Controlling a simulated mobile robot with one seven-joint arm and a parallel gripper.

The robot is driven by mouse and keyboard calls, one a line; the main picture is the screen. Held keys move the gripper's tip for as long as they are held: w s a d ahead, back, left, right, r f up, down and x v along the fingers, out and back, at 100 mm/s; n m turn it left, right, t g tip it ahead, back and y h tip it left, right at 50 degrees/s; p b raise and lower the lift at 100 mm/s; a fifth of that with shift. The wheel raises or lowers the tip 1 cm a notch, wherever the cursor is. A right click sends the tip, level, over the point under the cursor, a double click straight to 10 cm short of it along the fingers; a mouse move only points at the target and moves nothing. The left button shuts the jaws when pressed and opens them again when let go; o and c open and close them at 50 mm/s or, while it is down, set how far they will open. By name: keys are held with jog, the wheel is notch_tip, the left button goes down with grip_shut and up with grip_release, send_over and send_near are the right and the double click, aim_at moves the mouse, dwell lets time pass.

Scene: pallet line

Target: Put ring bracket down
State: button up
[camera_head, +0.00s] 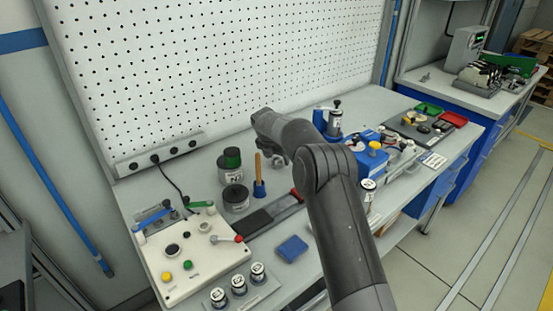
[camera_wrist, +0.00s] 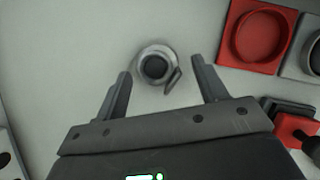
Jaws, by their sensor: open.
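The ring bracket (camera_wrist: 156,50) is a small grey metal ring with a dark centre and a short tab at its lower right. In the wrist view it appears to rest on the pale bench top, near the tips of my gripper (camera_wrist: 161,69). The two dark fingers are spread apart, with a visible gap to the ring on the left side and a small gap to the tab on the right. In the head view my arm covers most of the gripper, and I cannot clearly make out the bracket there.
In the wrist view a red block (camera_wrist: 230,50) with a round recess and a red-and-black part (camera_wrist: 290,128) lie to the right. In the head view dark jars (camera_head: 235,197), a control box (camera_head: 175,270) and a blue pad (camera_head: 292,248) stand around. Bench left of the bracket is clear.

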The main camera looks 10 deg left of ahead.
jog(key=v, duration=1.2)
jog(key=s+d+r+m, duration=0.8)
jog(key=s+d, duration=0.1)
jog(key=s, duration=0.2)
jog(key=s+d+r+m, duration=0.7)
jog(key=s+d+r, duration=0.2)
jog(key=s, duration=0.2)
jog(key=s+d+f+m, duration=0.2)
jog(key=s+m, duration=0.3)
jog(key=s, duration=0.4)
jog(key=s+d+f+m+t+y, duration=0.1)
jog(key=s+d+m, duration=0.3)
jog(key=s, duration=0.5)
jog(key=s+d+f+m, duration=0.3)
jog(key=s+f+m, duration=0.1)
jog(key=s+m, duration=0.3)
jog(key=shift+s+d+m+y, duration=0.3)
jog(key=shift+s+d+y, duration=0.1)
jog(key=shift+s, duration=0.8)
